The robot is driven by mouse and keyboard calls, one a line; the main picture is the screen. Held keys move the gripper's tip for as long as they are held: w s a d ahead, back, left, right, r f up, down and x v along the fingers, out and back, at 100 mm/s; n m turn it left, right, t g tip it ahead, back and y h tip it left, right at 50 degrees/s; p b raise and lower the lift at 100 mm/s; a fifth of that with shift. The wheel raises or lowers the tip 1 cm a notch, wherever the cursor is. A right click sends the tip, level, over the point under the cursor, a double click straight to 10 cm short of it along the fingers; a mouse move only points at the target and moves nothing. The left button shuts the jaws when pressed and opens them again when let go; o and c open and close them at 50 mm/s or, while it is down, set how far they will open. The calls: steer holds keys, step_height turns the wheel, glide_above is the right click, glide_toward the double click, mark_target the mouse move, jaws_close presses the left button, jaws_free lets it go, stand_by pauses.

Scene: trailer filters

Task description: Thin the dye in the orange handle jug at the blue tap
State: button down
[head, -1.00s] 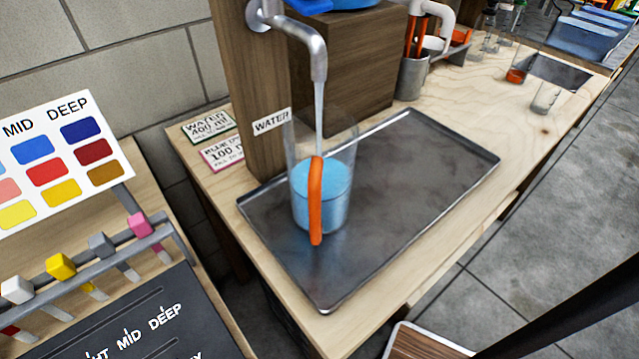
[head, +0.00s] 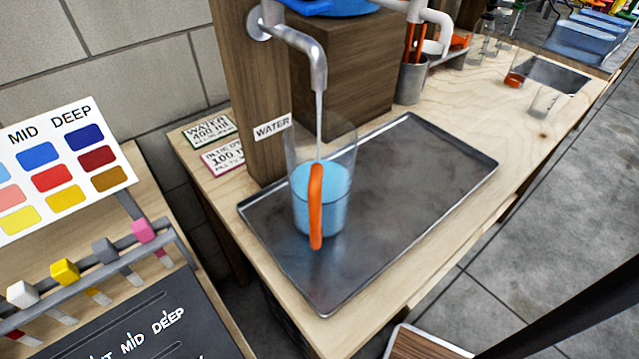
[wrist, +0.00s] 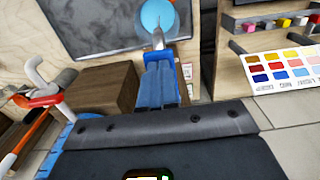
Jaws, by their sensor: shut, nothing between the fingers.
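The clear jug (head: 335,212) with an orange handle (head: 316,207) stands upright on the metal tray, light blue dye inside to roughly half its height. The metal tap spout (head: 318,72) is above it, and a thin water stream falls into the jug. In the wrist view the jug's blue dye (wrist: 157,15) shows from above, beyond the spout (wrist: 158,38). My gripper (wrist: 160,62) is shut and empty, its blue fingers together behind the spout at a blue part, probably the tap lever. Whether they touch it is hard to tell.
The metal tray (head: 425,165) is bare right of the jug. A wooden post (head: 245,90) and box (head: 345,75) stand behind. A colour chart (head: 60,165) and paint rack (head: 85,262) are at left. Small glasses (head: 545,100) stand at the far right.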

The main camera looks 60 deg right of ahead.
step_height(320, 180, up, 8)
steer(key=p, duration=0.7)
steer(key=shift+f, duration=0.15)
stand_by(0.4)
